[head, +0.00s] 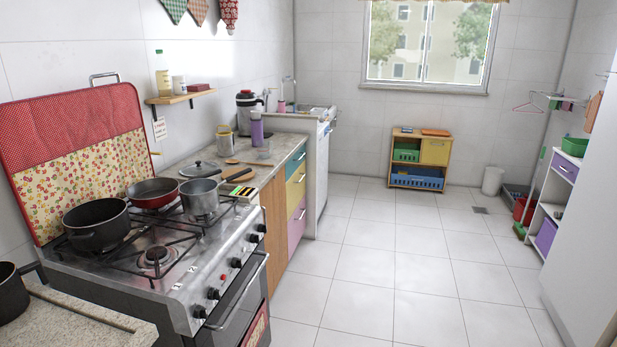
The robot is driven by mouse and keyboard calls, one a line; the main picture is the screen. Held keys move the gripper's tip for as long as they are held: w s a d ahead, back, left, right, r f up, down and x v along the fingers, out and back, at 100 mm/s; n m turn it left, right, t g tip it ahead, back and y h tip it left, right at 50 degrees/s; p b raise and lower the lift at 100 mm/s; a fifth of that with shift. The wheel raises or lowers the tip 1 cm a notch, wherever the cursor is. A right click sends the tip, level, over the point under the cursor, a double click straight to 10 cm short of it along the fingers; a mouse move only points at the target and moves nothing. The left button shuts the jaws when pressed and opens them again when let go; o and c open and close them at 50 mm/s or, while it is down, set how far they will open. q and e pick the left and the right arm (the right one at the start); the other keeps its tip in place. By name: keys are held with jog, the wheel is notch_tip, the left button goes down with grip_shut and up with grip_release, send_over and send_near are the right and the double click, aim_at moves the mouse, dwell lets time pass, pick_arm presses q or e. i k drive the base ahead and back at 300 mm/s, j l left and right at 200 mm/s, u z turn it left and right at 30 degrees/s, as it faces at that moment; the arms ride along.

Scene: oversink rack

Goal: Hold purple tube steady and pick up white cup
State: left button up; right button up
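An upright purple tube-like container (257,132) with a lighter top stands on the counter between the stove and the sink. Neither of my grippers shows in the head view, and nothing is touching the purple container or the white cylinder.
The stove (160,255) with several pots and pans stands in front of the counter (268,168). The wall shelf (183,97) hangs above the counter. A low wooden cabinet (446,170) stands by the far wall. The tiled floor (400,260) is clear.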

aim_at(256, 114)
jog(key=i+u, duration=0.1)
jog(key=i, duration=0.35)
jog(key=i+l+u, duration=0.15)
jog(key=i, duration=0.3)
jog(key=i+l+u, duration=0.1)
jog(key=i, duration=0.35)
jog(key=i+l+u, duration=0.15)
jog(key=i, duration=0.3)
jog(key=i+l+u, duration=0.1)
jog(key=i, duration=0.3)
jog(key=i+l+u, duration=0.1)
jog(key=u, duration=0.3)
jog(key=l+u, duration=0.15)
jog(key=u, duration=0.3)
jog(key=i+l+u, duration=0.2)
jog(key=l+u, duration=0.2)
jog(key=l, duration=0.2)
jog(key=i+l+u, duration=0.2)
jog(key=l, duration=0.15)
jog(key=l+u, duration=0.2)
jog(key=l, duration=0.15)
jog(key=i, duration=0.05)
